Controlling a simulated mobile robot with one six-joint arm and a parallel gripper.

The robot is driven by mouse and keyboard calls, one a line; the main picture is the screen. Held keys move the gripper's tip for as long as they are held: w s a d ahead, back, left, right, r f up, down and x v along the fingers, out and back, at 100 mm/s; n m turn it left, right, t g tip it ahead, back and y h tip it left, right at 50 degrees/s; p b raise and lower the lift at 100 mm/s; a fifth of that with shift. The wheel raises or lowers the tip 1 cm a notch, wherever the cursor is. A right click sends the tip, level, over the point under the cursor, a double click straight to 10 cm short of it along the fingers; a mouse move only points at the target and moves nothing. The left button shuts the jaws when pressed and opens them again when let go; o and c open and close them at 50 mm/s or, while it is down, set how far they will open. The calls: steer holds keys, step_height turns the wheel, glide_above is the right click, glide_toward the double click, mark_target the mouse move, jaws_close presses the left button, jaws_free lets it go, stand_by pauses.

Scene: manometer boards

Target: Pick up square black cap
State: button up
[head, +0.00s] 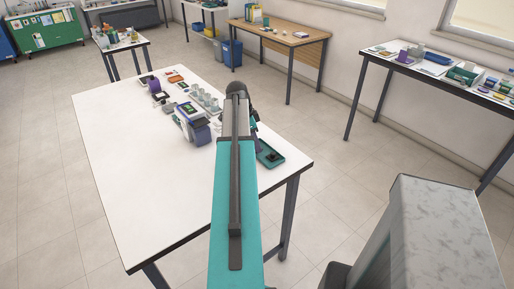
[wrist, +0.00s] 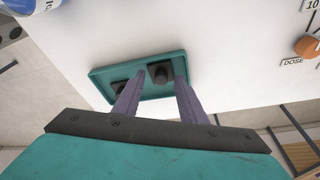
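A teal tray (wrist: 104,76) lies on the white table near its edge in the wrist view. It also shows in the head view (head: 271,158), partly hidden by my arm. In the tray a blocky black cap (wrist: 160,72) appears between the tips of my gripper (wrist: 160,79). A second dark piece (wrist: 119,86) sits to its left, partly covered by the left finger. My gripper's two purple fingers are apart, with the tray showing between them. I cannot tell whether they touch the cap. In the head view my arm hides the fingers.
On the white table (head: 130,150), a blue-and-white device (head: 194,126) and several clear cups (head: 206,101) stand left of my arm. An orange knob (wrist: 308,46) shows at the right of the wrist view. The table's left part is clear.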

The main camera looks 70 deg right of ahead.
steer(key=shift+c, duration=0.5)
jaws_close()
steer(key=shift+r, duration=0.15)
steer(key=shift+r+b, duration=0.75)
steer(key=shift+r, duration=0.9)
steer(key=s+a+b, duration=0.1)
steer(key=s+a, duration=0.1)
steer(key=s, duration=0.2)
steer(key=s+a+r+b, duration=0.1)
steer(key=s+a, duration=0.2)
steer(key=s, duration=0.2)
steer(key=s+a+b, duration=0.1)
steer(key=s+a, duration=0.2)
steer(key=s, duration=0.1)
steer(key=shift+s+a+r, duration=0.2)
steer(key=shift+s+a, duration=0.05)
steer(key=shift+s, duration=0.05)
steer(key=shift+r, duration=0.15)
